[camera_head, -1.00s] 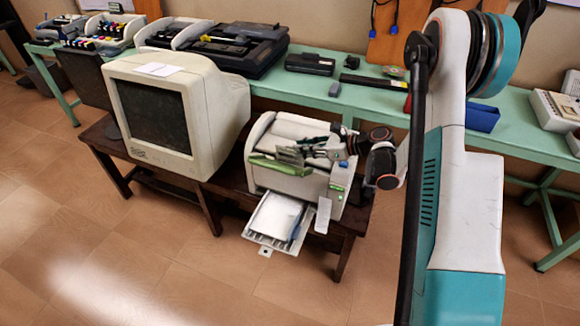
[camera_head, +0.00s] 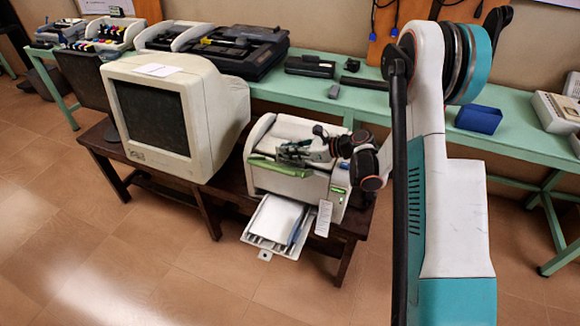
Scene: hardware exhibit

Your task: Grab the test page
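A white sheet of paper (camera_head: 274,217), which may be the test page, lies in the pulled-out front tray (camera_head: 262,243) of a beige printer (camera_head: 295,183). The printer stands on a dark wooden bench. My gripper (camera_head: 288,151) is above the printer's front top, over a green strip (camera_head: 280,168) and behind the tray in the picture. It is apart from the sheet. Its fingers are small and blurred, so I cannot tell if they are open or shut. Other white paper (camera_head: 158,69) lies on top of the old monitor (camera_head: 160,115).
A slim blue object (camera_head: 297,227) lies along the tray's right side, and a white tag (camera_head: 323,218) hangs beside it. The monitor stands close to the printer's left. A green table (camera_head: 355,99) with devices runs behind. The floor in front is clear.

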